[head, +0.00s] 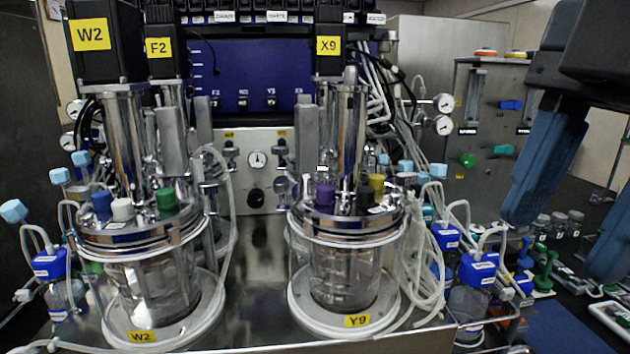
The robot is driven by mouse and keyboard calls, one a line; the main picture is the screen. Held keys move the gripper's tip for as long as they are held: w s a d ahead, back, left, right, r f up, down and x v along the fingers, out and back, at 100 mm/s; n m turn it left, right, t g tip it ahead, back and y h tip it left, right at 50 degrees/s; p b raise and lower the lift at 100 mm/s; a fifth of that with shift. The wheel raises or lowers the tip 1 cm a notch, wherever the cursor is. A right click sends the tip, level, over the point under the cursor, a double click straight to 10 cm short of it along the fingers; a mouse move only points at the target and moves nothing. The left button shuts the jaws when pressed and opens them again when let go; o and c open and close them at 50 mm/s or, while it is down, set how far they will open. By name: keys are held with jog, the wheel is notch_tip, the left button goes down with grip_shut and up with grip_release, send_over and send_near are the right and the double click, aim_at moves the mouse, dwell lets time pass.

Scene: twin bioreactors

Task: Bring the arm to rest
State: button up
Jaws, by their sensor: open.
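My gripper (562,242) is at the right edge of the head view, close to the camera. Its two blue fingers hang down from a dark body and stand apart, with nothing held between them. The second finger is partly cut off by the picture's right edge. The gripper appears in front of the bench right of the bioreactors and touches nothing that I can make out. The left bioreactor (150,285) has a yellow W2 label on its base. The right bioreactor (343,275) has a yellow Y9 label on its base.
Bottles with blue caps (476,268) and tubing stand right of the right bioreactor. Small jars and green fittings (545,270) sit behind the fingers. A grey panel with gauges and knobs (480,140) stands at the back right. Loose clear hoses (425,265) hang beside the right vessel.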

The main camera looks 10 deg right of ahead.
jog(key=w+a+m+t+y, duration=0.6)
jog(key=w+a+y, duration=0.3)
jog(key=a+y, duration=0.4)
jog(key=w+d+f+m+t+h, duration=0.1)
jog(key=d+f+m+t+h, duration=0.2)
jog(key=f+m+t, duration=0.35)
jog(key=w+d+f+m+t+h, duration=0.1)
jog(key=d+f+m+t+h, duration=0.2)
jog(key=f+m+t, duration=0.35)
jog(key=s+d+f+m+g+h, duration=0.1)
jog(key=s+d+f+m+h, duration=0.25)
jog(key=s+f, duration=0.45)
jog(key=s+d+f+m+g+h, duration=0.25)
jog(key=s+f+h, duration=0.25)
jog(key=f, duration=0.4)
jog(key=s+d+f+n, duration=0.1)
jog(key=s+d+n, duration=0.1)
jog(key=s, duration=0.7)
jog(key=s+d+f+n+g+h, duration=0.1)
jog(key=s+d+f+n, duration=0.1)
jog(key=s, duration=0.7)
jog(key=shift+s+d+n+b, duration=0.4)
jog(key=shift+d+n+b, duration=0.05)
jog(key=shift+d+n, duration=0.15)
